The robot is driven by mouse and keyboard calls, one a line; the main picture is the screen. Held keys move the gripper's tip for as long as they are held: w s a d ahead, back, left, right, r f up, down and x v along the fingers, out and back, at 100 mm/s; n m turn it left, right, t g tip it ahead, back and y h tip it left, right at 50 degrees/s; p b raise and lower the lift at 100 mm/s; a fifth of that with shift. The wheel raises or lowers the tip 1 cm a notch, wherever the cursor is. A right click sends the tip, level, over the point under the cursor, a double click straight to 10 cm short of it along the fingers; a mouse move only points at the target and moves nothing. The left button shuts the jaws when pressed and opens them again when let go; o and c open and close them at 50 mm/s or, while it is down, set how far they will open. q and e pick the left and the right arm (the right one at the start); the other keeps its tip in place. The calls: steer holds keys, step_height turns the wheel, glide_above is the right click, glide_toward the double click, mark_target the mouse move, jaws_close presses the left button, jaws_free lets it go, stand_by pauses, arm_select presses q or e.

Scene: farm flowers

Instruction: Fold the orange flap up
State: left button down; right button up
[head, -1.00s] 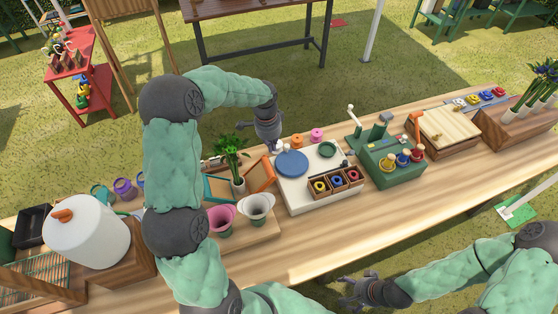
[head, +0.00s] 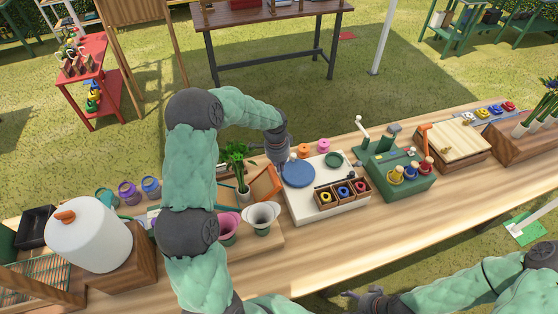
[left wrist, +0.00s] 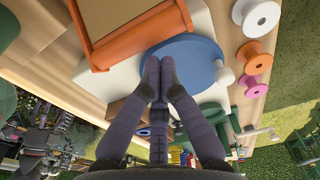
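The orange flap (head: 266,184) is a flat panel with an orange frame. In the head view it leans at a tilt on the work board, right of a potted green plant (head: 238,158). In the left wrist view the flap (left wrist: 135,42) shows at the top, with a tan inner face. My left gripper (head: 282,166) is just right of the flap, by the blue disc (head: 298,173). The left wrist view shows its two fingers (left wrist: 160,78) together, with nothing seen between them and a gap to the flap. My right gripper (head: 371,302) is low in the head view, away from the flap.
A pink pot (head: 229,226) and a white pot (head: 262,217) stand in front of the flap. A white board (head: 310,208) with a small wooden tray is to the right, and orange and pink spools (head: 304,151) behind it. A large white tank (head: 88,235) stands left.

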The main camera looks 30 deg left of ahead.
mark_target(265, 180)
arm_select(q)
steer(key=shift+w+f, duration=0.1)
steer(key=shift+f, duration=1.5)
steer(key=shift+r, duration=0.15)
steer(key=s+a+r+p, duration=0.1)
steer(key=s+r, duration=0.1)
steer(key=shift+s+a+r+p, duration=0.1)
steer(key=shift+a+r+p, duration=0.2)
steer(key=shift+a+p, duration=0.05)
steer(key=shift+s+a+r+p, duration=0.3)
steer(key=shift+s+a+r, duration=0.1)
steer(key=shift+s+a, duration=0.2)
steer(key=shift+s+a+r+p, duration=0.35)
steer(key=shift+s+a, duration=0.1)
steer(key=shift+s, duration=0.2)
step_height(265, 180, up, 12)
steer(key=shift+s+a, duration=0.35)
